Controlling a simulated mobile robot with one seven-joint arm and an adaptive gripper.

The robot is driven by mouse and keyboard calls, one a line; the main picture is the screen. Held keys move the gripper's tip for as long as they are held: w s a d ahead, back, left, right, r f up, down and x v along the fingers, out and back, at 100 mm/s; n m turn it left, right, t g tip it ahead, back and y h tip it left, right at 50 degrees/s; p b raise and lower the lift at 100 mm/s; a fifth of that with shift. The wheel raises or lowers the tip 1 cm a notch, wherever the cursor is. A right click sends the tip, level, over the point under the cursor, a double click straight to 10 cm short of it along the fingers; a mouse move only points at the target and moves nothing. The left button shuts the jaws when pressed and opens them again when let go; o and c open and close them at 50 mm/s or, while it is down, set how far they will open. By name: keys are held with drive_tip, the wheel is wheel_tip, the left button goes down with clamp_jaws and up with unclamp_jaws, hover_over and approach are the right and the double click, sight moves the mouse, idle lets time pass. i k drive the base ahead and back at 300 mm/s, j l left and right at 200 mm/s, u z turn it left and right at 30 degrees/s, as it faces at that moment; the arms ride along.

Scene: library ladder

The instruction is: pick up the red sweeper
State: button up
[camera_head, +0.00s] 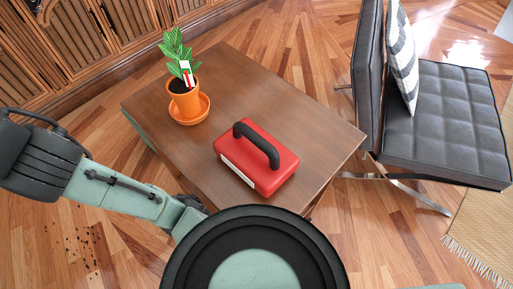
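The red sweeper (276,181) is a red box with a black arched handle (257,142) and a white strip along its front left side. It lies on a brown wooden table (230,75), near the table's near right part. Nothing is touching its handle. My arm comes in from the left and runs beside the table's near left side. My gripper is not in view, so its state does not show.
A potted plant (186,103) in an orange pot and saucer stands at the table's far left. A black chair (444,124) with a striped pillow (402,58) stands right of the table. Wooden cabinets (110,35) line the back left. Dark specks (82,246) lie on the floor.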

sight(264, 162)
drive_tip(key=k+l, duration=0.15)
drive_tip(key=l, duration=0.15)
drive_tip(key=k+l+z, duration=0.2)
drive_tip(key=l, duration=0.45)
drive_tip(key=k+l, duration=0.25)
drive_tip(key=i+j, duration=0.1)
drive_tip(key=j, duration=0.55)
